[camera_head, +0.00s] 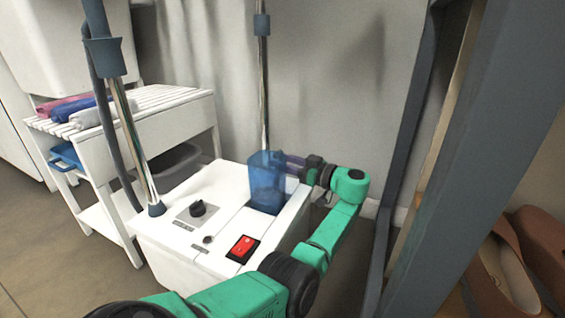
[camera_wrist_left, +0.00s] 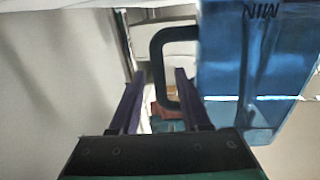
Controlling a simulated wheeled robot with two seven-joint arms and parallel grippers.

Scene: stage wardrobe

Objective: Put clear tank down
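The clear tank (camera_head: 265,185) is a see-through blue container with a dark handle. It stands upright at the back right of the white machine base (camera_head: 180,235), its lower end at a dark recess; I cannot tell how deep it sits. My left gripper (camera_head: 292,163) is at the tank's right side. In the left wrist view, the tank (camera_wrist_left: 255,75) fills the right side with its MIN mark upside down. The handle's bar (camera_wrist_left: 158,75) shows between the fingers of my left gripper (camera_wrist_left: 161,85), with gaps on both sides. My right gripper is not in view.
The base carries a black knob (camera_head: 198,209) and a red switch (camera_head: 242,247). Two upright poles rise beside the tank. A white slatted shelf (camera_head: 150,105) with folded cloths stands left. A dark frame post (camera_head: 455,150) and brown shoes (camera_head: 500,275) are at right.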

